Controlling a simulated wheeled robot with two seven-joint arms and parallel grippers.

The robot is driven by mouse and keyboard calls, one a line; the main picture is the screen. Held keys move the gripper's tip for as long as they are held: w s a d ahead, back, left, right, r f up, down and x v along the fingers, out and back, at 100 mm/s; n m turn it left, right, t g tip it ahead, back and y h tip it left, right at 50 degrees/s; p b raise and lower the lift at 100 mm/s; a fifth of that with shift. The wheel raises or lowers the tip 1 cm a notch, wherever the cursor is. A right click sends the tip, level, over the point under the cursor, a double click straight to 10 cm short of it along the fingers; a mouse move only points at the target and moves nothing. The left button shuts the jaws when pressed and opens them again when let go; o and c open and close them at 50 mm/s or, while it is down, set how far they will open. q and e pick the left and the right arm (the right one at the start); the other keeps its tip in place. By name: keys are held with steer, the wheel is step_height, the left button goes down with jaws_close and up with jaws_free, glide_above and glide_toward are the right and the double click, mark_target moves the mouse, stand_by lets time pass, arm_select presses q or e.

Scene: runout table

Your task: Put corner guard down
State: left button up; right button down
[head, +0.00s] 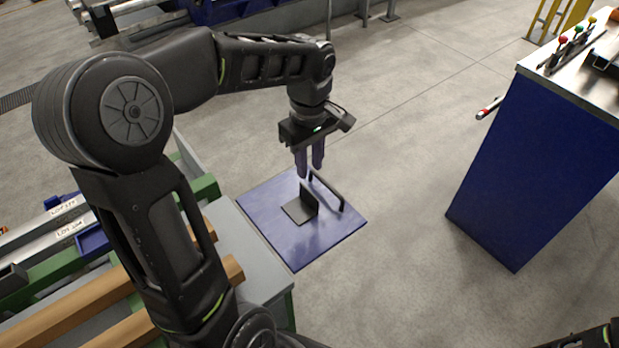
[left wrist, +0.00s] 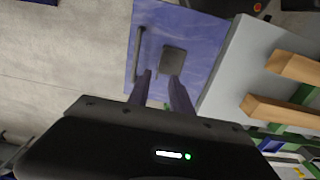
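The corner guard (head: 309,198) looks like a dark L-shaped piece, one flat leg lying and one leg standing up. It rests on a blue panel (head: 280,245) with a dark bar handle (head: 328,190) beside it. In the left wrist view the guard (left wrist: 174,61) shows as a dark square on the blue panel (left wrist: 200,38), with the handle (left wrist: 138,55) to its left. My left gripper (head: 311,174) points down just above the guard. In the left wrist view its fingers (left wrist: 160,76) stand apart, with nothing visible held between them.
A grey table edge (head: 245,250) with wooden bars (head: 110,291) and green rails lies left of the panel. A blue cabinet (head: 535,160) with coloured levers (head: 572,38) stands at the right. Open concrete floor (head: 415,110) lies between.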

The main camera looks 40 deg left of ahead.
arm_select(q)
step_height(320, 180, up, 3)
steer(key=shift+f, duration=0.2)
stand_by(0.8)
